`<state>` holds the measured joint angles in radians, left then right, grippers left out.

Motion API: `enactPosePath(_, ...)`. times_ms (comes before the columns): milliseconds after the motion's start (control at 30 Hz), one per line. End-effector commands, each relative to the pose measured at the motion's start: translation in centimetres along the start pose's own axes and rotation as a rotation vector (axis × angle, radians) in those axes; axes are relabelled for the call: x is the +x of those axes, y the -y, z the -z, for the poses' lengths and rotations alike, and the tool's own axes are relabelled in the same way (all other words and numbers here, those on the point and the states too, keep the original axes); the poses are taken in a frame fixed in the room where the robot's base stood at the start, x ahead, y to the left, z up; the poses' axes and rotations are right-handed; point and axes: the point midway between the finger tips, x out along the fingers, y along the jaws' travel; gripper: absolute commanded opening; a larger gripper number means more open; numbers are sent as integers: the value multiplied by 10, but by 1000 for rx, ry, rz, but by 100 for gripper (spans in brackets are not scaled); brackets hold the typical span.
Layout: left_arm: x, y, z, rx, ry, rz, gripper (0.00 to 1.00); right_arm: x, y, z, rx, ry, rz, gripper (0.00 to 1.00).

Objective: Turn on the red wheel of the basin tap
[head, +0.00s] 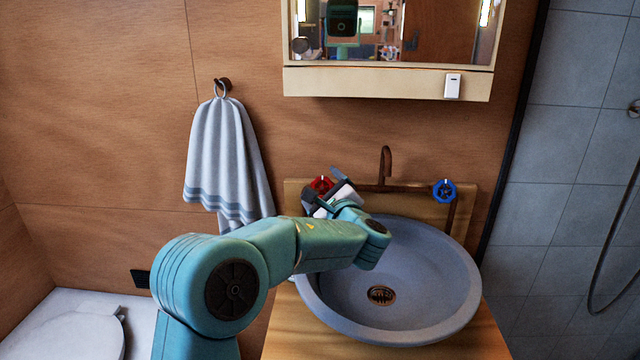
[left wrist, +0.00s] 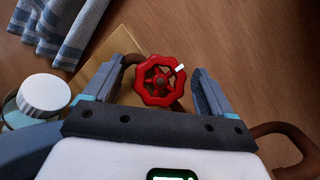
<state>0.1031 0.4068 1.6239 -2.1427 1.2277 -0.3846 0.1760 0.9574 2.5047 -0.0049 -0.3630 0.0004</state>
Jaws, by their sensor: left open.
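The red wheel (head: 321,184) of the basin tap is on the wall side behind the basin, left of the brown spout (head: 385,164). In the left wrist view the red wheel (left wrist: 159,81) lies between the two fingers of my left gripper (left wrist: 165,88), with a gap on both sides. A white mark is on its upper right rim. In the head view my left gripper (head: 328,190) is at the red wheel and partly hides it. It is open. The blue wheel (head: 444,190) is right of the spout. My right gripper is not in view.
The grey round basin (head: 435,310) stands on a wooden counter (head: 290,335) below the tap. A striped towel (head: 222,155) hangs at the left. A white-lidded jar (left wrist: 43,95) is left of my gripper. A mirror cabinet (head: 385,82) is above.

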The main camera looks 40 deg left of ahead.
Motion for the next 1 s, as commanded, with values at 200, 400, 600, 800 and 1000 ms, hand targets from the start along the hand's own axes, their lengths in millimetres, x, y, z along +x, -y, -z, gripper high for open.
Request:
enactPosePath(200,18,0,0,0,0,0,84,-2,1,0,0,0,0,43)
enactPosePath(400,19,0,0,0,0,0,84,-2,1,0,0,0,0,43)
enactPosePath(600,19,0,0,0,0,0,36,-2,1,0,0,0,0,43)
enactPosePath(800,19,0,0,-5,0,-3,31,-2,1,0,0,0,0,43)
enactPosePath(1000,18,0,1,-52,-1,-34,31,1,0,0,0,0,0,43)
